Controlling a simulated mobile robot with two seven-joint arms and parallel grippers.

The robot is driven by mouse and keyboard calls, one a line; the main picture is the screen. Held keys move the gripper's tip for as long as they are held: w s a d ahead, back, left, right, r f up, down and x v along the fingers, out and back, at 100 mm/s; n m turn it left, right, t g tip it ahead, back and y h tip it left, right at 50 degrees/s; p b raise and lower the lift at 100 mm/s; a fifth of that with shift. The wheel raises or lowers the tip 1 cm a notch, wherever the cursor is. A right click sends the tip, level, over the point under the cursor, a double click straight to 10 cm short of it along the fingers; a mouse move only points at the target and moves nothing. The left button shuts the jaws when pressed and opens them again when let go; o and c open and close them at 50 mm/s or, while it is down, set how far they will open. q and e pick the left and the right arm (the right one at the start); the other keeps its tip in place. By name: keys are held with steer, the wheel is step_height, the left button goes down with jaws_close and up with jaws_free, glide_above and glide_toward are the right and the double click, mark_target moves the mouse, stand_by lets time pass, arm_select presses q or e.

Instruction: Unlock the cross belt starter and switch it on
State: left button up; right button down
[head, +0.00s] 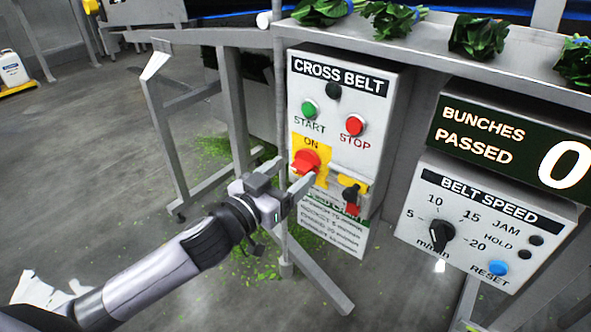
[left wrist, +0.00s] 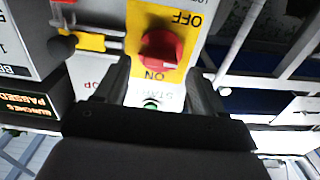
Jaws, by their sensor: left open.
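The grey cross belt starter box (head: 300,85) carries a green start button (head: 309,109), a red stop button (head: 354,125) and a red rotary switch (head: 305,161) on a yellow plate. The switch also shows in the left wrist view (left wrist: 162,50), upside down, between OFF and ON; I cannot tell its setting. To its right is a yellow fitting (head: 352,181) with a black part (head: 350,193) and a red piece (head: 352,209). My left gripper (head: 292,174) is open just in front of the switch, fingers spread to either side and apparently not gripping it. My right gripper is not in view.
A belt speed box (head: 480,222) with a black dial stands to the right, under a bunches passed display (head: 510,150) reading 0. Bunches of greens (head: 477,36) lie on the ledge above. Metal frame legs (head: 236,110) stand left of the starter. Open floor lies farther left.

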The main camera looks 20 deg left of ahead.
mark_target(303, 166)
arm_select(q)
steer(key=shift+x, duration=1.2)
steer(key=shift+s, duration=0.1)
steer(key=c, duration=1.1)
steer(key=shift+o, duration=0.2)
